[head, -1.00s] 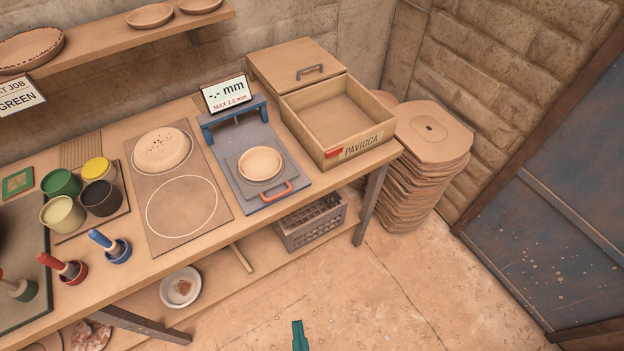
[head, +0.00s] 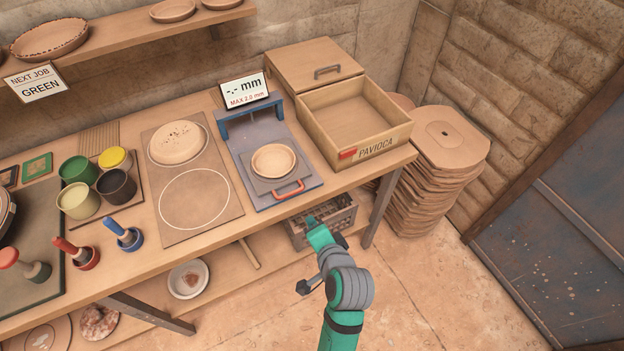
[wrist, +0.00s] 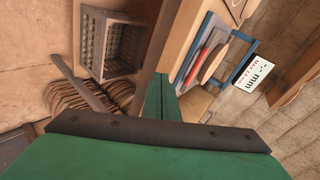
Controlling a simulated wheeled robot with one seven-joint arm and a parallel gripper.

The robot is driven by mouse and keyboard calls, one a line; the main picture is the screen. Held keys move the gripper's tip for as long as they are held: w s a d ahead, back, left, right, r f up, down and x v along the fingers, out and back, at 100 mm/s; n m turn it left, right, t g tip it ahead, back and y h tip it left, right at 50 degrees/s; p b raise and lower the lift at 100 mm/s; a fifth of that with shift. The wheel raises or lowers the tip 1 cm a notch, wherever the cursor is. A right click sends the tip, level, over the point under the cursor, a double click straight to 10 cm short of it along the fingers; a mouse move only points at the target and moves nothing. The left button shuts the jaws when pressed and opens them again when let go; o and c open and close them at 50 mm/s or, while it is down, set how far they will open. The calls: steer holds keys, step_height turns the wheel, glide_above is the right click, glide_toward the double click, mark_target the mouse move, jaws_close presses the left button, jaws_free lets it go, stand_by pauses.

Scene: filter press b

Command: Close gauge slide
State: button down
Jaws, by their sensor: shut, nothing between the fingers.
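The gauge slide (head: 272,178) is a grey plate with a red handle (head: 288,189), pulled toward the front of the blue-grey gauge base (head: 249,143). A small clay bowl (head: 273,160) rests on the slide. The blue gauge bridge (head: 248,117) stands behind the bowl, with a display (head: 245,90) reading "-.- mm, MAX 2.0 mm". My green gripper (head: 313,222) is shut and empty, in front of the table edge and apart from the handle. In the wrist view my gripper (wrist: 160,96) points toward the table edge; the red handle (wrist: 203,60) shows beyond it.
An open wooden PAVIOCA box (head: 357,125) stands right of the gauge. A board (head: 192,184) with a clay disc lies left of it.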

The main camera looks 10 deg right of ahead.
steer(key=w+d+r+m+g+y, duration=0.1)
steer(key=w+d+r+m+g, duration=0.1)
steer(key=d+r, duration=0.5)
glide_toward(306, 178)
step_height(306, 178, down, 4)
steer(key=shift+f, duration=0.1)
steer(key=shift+w+a, duration=0.15)
steer(key=shift+w, duration=0.45)
steer(key=shift+w+a, duration=0.15)
steer(key=shift+w, duration=0.45)
steer(key=shift+w+a, duration=0.25)
steer(key=shift+w, duration=0.45)
steer(key=shift+w, duration=0.1)
